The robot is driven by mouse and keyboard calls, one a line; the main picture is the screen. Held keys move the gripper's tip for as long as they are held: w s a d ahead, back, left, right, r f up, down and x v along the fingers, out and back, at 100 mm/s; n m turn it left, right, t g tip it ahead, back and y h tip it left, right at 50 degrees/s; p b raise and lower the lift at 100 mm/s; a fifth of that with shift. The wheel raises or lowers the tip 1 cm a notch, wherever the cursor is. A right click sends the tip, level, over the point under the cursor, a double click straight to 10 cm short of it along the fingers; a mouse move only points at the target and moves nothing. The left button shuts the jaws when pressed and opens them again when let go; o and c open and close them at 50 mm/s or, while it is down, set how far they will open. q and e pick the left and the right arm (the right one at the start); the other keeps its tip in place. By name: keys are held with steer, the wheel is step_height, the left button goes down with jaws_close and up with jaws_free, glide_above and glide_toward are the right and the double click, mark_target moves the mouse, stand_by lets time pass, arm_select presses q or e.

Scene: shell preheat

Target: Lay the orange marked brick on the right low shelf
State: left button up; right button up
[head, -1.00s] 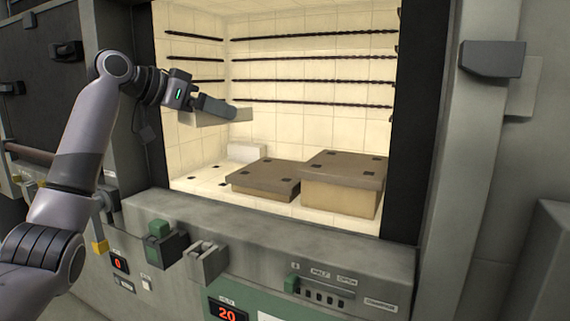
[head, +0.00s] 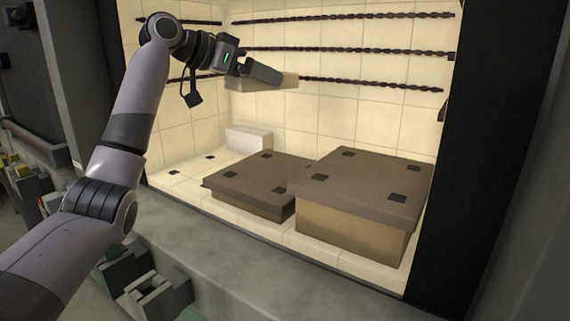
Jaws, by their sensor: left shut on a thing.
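My left gripper (head: 264,73) is inside the kiln chamber, shut on a pale beige brick (head: 285,83). It holds the brick up near the back wall, well above the shelves. No orange mark shows on the visible side of the brick. Below it lies a low brown shelf (head: 240,183) with dark square marks near its corners. To its right stands a taller brown shelf (head: 370,183) on a tan base, also with dark square marks. Both shelf tops are bare. My right gripper is out of view.
A white block (head: 248,138) stands against the back wall behind the low shelf. Dark twisted heating rods (head: 350,51) run along the back wall. A thick grey sill (head: 225,240) and a dark right doorpost (head: 490,150) bound the opening. Room above both shelves is free.

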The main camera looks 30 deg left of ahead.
arm_select(q)
steer(key=shift+w, duration=0.25)
steer(key=shift+w+f, duration=0.1)
steer(key=shift+f, duration=0.2)
steer(key=b, duration=0.1)
glide_above(261, 176)
step_height(261, 176, down, 14)
steer(key=shift+f, duration=2.55)
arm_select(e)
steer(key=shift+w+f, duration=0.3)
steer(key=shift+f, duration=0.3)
arm_select(q)
steer(key=o, duration=0.9)
steer(key=shift+f, duration=0.15)
